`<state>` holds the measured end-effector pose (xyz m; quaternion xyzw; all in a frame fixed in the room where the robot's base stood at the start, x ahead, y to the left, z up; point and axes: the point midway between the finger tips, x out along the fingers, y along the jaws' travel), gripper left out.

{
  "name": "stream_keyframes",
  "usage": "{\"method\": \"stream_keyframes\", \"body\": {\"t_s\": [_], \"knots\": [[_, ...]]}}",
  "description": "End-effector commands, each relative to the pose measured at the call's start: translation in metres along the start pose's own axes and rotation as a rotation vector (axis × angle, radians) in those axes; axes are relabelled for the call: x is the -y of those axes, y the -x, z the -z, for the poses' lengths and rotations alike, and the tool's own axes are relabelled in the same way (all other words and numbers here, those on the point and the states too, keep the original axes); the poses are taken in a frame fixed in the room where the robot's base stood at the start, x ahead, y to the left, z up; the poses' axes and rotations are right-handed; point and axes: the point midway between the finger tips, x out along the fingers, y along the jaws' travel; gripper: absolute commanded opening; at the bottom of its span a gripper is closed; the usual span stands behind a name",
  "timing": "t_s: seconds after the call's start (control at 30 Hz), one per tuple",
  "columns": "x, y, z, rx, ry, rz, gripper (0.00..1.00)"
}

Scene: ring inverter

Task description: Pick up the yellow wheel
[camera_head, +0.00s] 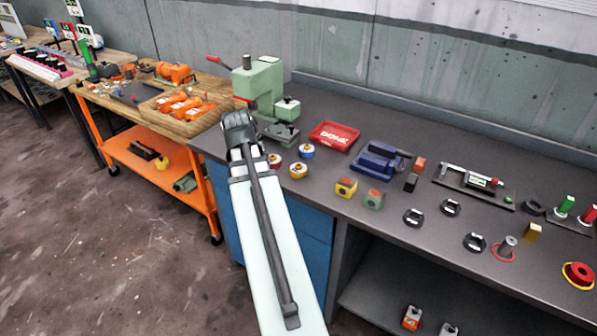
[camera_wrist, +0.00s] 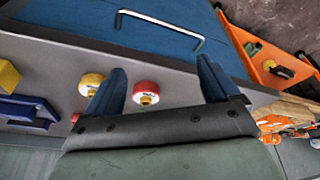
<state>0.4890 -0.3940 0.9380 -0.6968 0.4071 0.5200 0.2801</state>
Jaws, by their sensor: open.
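The yellow wheel (camera_head: 298,170) stands on the dark workbench near its front edge, right of my arm. In the wrist view the yellow wheel (camera_wrist: 91,82) shows at the left, partly behind my left finger. My gripper (camera_wrist: 160,67) is open and empty, above the bench. A red wheel (camera_wrist: 146,92) appears between its fingers, while the yellow wheel lies outside them to the left. The red wheel also shows in the head view (camera_head: 274,160), close beside my arm. My fingers are hard to make out in the head view.
A blue-rimmed wheel (camera_head: 306,150) sits behind the yellow one. A green press (camera_head: 262,90) and a red tray (camera_head: 334,136) stand farther back. A blue vise (camera_head: 380,162) and yellow block (camera_head: 346,188) lie to the right. An orange cart (camera_head: 165,165) stands at left.

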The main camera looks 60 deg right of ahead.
Motion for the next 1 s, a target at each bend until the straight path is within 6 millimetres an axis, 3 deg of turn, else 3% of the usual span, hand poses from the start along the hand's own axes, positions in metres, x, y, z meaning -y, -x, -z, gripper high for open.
{"method": "stream_keyframes", "body": {"t_s": [0.03,0.2,0.4,0.63,1.0], "knots": [[-0.021,0.013,0.011,-0.016,-0.050,-0.011,0.88],[-0.077,0.047,0.032,-0.050,-0.186,-0.045,0.88],[-0.115,0.071,0.042,-0.075,-0.278,-0.068,0.88],[-0.124,0.068,0.044,-0.079,-0.300,-0.075,0.88],[-0.127,0.023,0.047,-0.077,-0.298,-0.075,0.88]]}}
